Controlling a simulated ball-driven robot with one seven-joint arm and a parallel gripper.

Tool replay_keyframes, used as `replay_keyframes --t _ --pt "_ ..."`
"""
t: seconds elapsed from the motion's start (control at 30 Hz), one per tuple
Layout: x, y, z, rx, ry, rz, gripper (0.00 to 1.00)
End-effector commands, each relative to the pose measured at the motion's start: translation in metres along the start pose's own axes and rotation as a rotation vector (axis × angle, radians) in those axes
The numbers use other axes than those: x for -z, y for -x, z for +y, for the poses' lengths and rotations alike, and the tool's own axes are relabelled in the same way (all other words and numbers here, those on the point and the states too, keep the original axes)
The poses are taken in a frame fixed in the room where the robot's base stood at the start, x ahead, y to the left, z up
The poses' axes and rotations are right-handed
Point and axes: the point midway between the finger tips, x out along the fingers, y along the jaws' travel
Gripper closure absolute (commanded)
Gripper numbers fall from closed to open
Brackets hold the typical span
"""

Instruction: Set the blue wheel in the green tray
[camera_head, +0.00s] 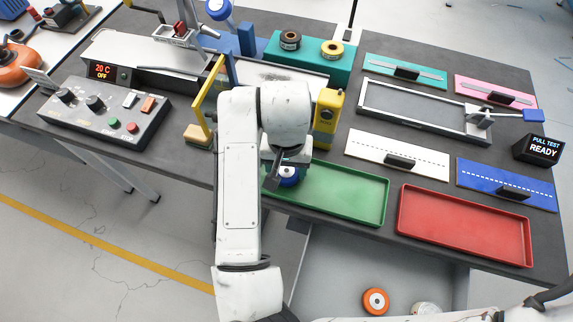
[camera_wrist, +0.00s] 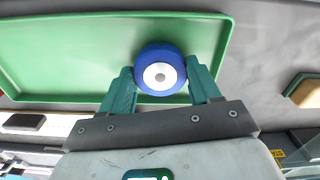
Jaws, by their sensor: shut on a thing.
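The blue wheel (camera_wrist: 160,52) has a pale hub with a dark centre hole. My gripper (camera_wrist: 160,82) is shut on it, with a teal finger on each side. In the wrist view the wheel shows over the floor of the green tray (camera_wrist: 60,50), near one end. In the head view the blue wheel (camera_head: 289,176) is at the left end of the green tray (camera_head: 345,195), partly hidden by my arm and gripper (camera_head: 287,168). I cannot tell whether the wheel touches the tray floor. The rest of the tray is empty.
An empty red tray (camera_head: 465,228) lies to the right. White (camera_head: 430,160) and blue (camera_head: 530,190) boards lie behind the trays. A yellow device (camera_head: 327,115) stands close behind my gripper. An orange wheel (camera_head: 375,300) is lower, in front of the table.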

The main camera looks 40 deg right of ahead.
Motion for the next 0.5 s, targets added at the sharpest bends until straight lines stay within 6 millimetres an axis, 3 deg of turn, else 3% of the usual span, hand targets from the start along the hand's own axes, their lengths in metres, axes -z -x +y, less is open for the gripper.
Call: replay_keyframes --t 0.07,0.1,0.37,0.5 --pt "0.0000 -0.0035 0.0000 0.000 0.001 0.000 0.72" --pt "0.0000 -0.0036 -0.0001 0.000 0.001 0.000 0.37" --pt "-0.0001 -0.0026 0.0000 0.000 0.000 0.000 0.12" --pt "0.0000 -0.0026 0.0000 0.000 0.000 0.000 0.12"
